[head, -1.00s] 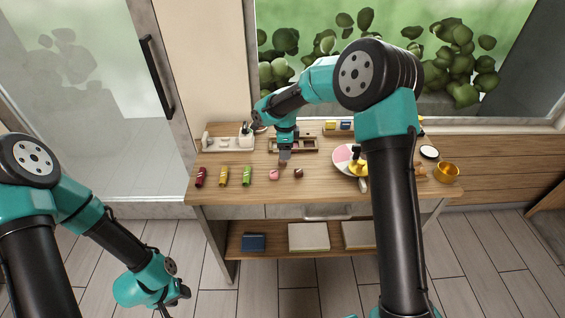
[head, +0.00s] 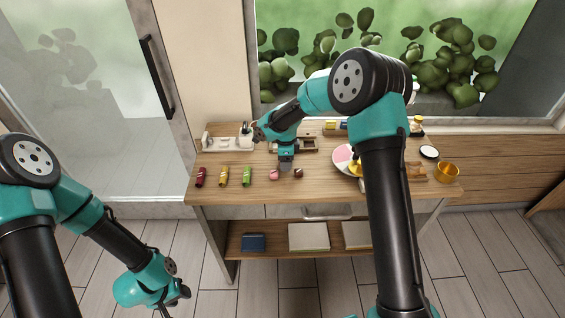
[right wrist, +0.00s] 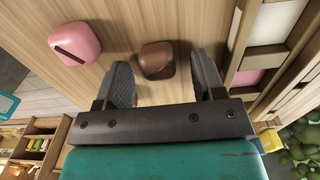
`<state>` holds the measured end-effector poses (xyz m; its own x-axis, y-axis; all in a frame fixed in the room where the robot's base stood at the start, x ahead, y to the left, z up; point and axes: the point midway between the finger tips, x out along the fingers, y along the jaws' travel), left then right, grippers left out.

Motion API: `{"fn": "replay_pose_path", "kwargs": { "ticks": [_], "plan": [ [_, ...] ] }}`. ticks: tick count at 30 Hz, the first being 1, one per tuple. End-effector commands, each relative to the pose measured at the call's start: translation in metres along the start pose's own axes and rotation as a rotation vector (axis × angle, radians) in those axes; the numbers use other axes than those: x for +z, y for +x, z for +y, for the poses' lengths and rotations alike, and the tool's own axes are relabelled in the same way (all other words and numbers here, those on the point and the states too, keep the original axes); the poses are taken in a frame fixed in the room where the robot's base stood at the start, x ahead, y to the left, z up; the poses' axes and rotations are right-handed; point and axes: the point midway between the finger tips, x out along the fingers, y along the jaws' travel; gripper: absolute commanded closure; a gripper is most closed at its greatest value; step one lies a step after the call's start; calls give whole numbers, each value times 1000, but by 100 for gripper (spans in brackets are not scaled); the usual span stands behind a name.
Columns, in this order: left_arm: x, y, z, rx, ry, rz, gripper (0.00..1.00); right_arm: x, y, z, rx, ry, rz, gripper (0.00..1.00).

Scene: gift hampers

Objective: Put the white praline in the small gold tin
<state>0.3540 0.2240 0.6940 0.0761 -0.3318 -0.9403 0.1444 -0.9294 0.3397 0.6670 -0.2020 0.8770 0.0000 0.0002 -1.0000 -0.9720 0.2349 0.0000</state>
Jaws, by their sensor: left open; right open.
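My right gripper (head: 285,168) is open and low over the table, near a pink praline (head: 274,175) and a brown praline (head: 299,173). In the right wrist view, the brown praline (right wrist: 157,60) shows between and just beyond the open fingers (right wrist: 163,82); the pink praline (right wrist: 75,43) lies left. Neither is held. I cannot clearly make out a white praline; pale pieces (right wrist: 268,22) show in the wooden box at right. A round gold tin (head: 447,172) stands at the table's right end. My left gripper (head: 178,297) is open and empty, away from the table.
A wooden compartment box (head: 310,143) lies behind the right gripper. A pink-and-white round plate (head: 342,157) and a gold item (head: 355,168) are beside my right arm, which hides part of the table. The front left is clear.

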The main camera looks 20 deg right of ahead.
Motion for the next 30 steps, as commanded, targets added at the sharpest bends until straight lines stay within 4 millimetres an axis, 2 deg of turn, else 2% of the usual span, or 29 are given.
{"fn": "replay_pose_path", "kwargs": {
  "ticks": [2, 18, 25, 30],
  "plan": [
    [0, 0, 0, 0, 0, 0, 57, 0, 0, 0, 0, 0, 0, 42],
    [0, 0, 0, 0, 0, 0, 57, 0, 0, 0, 0, 0, 0, 94],
    [0, 0, 0, 0, 0, 0, 57, 0, -1, 0, 0, 0, 0, 94],
    [0, 0, 0, 0, 0, 0, 57, 0, -9, 0, -1, 0, 0, 94]
  ]
}}
